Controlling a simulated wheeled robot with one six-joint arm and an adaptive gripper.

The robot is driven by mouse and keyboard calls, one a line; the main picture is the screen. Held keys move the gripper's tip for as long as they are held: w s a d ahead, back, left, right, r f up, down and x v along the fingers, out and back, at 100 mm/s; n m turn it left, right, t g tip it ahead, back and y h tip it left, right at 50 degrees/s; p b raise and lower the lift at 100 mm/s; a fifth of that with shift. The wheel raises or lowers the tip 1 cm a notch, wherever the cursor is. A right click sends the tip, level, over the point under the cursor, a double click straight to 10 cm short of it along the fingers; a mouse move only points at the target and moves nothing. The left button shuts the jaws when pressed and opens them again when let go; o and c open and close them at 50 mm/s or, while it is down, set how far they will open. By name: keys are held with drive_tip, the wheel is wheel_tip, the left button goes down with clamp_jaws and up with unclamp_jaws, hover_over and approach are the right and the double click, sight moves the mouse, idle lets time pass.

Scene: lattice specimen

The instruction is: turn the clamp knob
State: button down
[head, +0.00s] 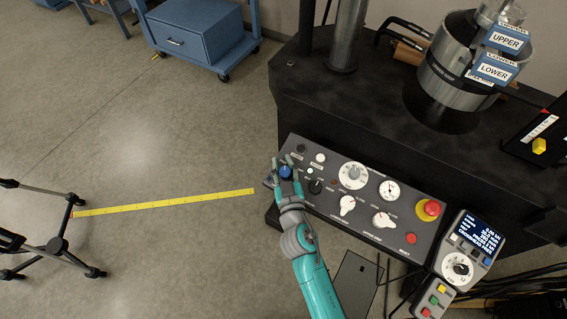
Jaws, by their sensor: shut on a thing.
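A sloped grey control panel (330,212) stands at the front of the black machine, with several knobs and buttons. My gripper (286,167) is over the panel's left end, its fingers around a blue knob (286,172). The gripper is shut on this knob, and the fingers hide part of it. The knob's own label cannot be read, so I cannot tell from print whether it is the clamp knob. Two white knobs (347,203) labelled for the grips, a black knob (316,187) and a grey dial (353,175) sit to the right.
A red mushroom button (431,208) and red reset button (411,239) are on the panel's right side. A handset (466,250) with a lit screen stands beyond. A tripod (62,238), yellow floor strip (165,203) and blue cart (195,30) are left.

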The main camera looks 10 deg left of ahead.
drive_tip(key=shift+f, duration=0.15)
idle(0.4)
drive_tip(key=c, duration=1)
unclamp_jaws()
drive_tip(key=shift+s, duration=0.15)
drive_tip(key=v, duration=1.1)
drive_tip(key=shift+s+d, duration=0.3)
